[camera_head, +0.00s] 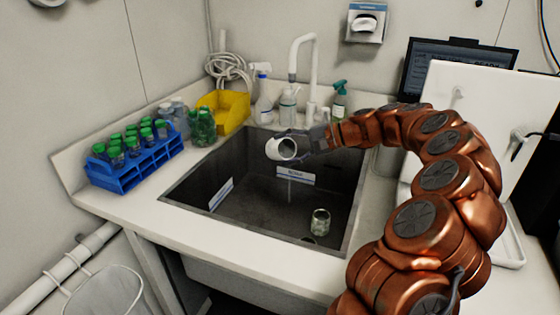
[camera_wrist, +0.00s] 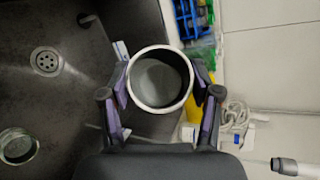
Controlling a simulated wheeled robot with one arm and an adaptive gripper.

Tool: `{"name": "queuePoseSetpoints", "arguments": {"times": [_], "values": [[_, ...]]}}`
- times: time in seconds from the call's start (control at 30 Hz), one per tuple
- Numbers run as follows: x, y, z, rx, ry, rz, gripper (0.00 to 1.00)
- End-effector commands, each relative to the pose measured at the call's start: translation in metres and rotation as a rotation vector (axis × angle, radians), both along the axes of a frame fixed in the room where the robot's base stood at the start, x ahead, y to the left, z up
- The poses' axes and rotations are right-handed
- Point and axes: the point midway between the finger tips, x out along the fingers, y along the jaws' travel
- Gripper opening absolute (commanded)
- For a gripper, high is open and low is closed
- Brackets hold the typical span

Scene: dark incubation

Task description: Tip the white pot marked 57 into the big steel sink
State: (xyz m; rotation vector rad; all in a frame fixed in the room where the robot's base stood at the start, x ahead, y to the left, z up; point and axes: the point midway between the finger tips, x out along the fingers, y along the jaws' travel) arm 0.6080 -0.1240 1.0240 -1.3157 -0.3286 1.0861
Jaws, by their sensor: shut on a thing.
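A white pot (camera_head: 277,149) is above the big steel sink (camera_head: 262,215), near its back wall. My gripper (camera_head: 298,144) is shut on the pot from its right side. No number 57 is visible on the pot.
A glass jar (camera_head: 320,221) stands in the sink at the front right. A blue rack (camera_head: 137,168) of green-capped bottles, a yellow bin (camera_head: 229,112) and spray bottles (camera_head: 287,107) line the left and back counter. A white faucet (camera_head: 313,70) rises behind the sink.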

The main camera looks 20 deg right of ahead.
Motion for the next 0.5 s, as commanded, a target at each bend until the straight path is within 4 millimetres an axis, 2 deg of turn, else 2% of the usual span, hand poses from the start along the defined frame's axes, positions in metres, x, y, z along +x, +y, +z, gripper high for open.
{"name": "queuePoseSetpoints", "arguments": {"times": [0.5], "values": [[-0.0016, 0.0006, 0.0026, -0.020, -0.072, 0.001, 0.21]]}}
